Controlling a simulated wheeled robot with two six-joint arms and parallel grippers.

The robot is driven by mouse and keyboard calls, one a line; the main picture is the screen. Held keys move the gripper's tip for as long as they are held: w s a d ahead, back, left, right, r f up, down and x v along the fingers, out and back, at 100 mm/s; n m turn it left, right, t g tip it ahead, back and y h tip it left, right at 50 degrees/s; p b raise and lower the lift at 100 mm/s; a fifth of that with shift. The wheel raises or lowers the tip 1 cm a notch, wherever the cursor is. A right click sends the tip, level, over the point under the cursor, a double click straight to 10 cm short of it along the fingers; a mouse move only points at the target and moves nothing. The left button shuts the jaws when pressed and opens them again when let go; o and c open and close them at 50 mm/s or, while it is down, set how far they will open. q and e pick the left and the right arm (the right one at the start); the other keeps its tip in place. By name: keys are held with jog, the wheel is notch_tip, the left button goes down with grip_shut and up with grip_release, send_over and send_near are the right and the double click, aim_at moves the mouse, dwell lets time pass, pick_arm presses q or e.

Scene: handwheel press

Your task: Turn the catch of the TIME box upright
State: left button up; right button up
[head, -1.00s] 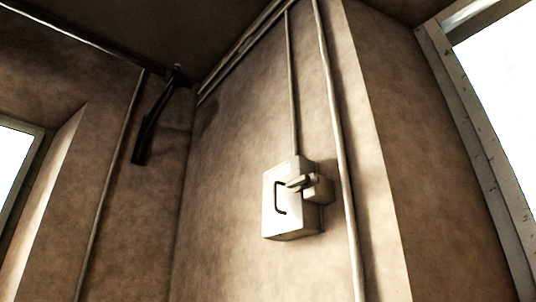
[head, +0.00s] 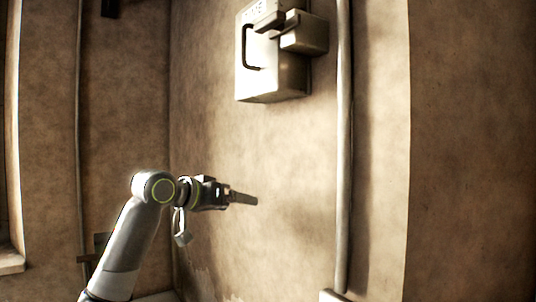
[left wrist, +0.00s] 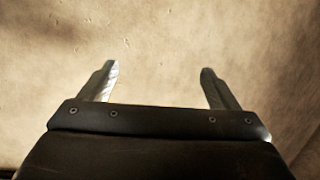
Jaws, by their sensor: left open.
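The TIME box (head: 272,82) is a pale metal box on the wall, at the top of the head view. A dark bent handle (head: 246,50) is on its front face. The catch (head: 268,22) seems to be the bar at the box's upper right edge, beside a small side block (head: 306,36); its exact angle is hard to tell. My left gripper (head: 244,198) is below the box, well apart from it, pointing right. In the left wrist view its two fingers (left wrist: 158,84) are spread and empty before bare wall. My right gripper is not in view.
A vertical pipe (head: 344,150) runs down the wall right of the box. A thinner pipe (head: 78,130) runs down the left wall. The wall (head: 260,150) between my left gripper and the box is bare. A wall corner stands at the right.

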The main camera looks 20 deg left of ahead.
pick_arm(q)
jog(key=s+d+r+m+h, duration=0.1)
jog(key=s+r, duration=0.3)
jog(key=r, duration=0.4)
jog(key=s+d+r+m+h, duration=0.1)
jog(key=s+r, duration=0.2)
jog(key=r, duration=0.4)
jog(key=m+t+h+p, duration=0.1)
jog(key=m+h+p, duration=0.2)
jog(key=m, duration=0.1)
send_near(264, 21)
jog(key=p+x, duration=0.7)
jog(key=x, duration=0.3)
jog(key=shift+r+p, duration=0.1)
jog(key=shift+p, duration=0.3)
jog(key=shift+w+d, duration=0.35)
jog(key=shift+w, duration=0.1)
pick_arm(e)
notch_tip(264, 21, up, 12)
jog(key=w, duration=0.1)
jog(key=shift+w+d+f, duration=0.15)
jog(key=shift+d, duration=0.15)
pick_arm(q)
jog(key=c, duration=0.7)
jog(key=shift+c, duration=0.2)
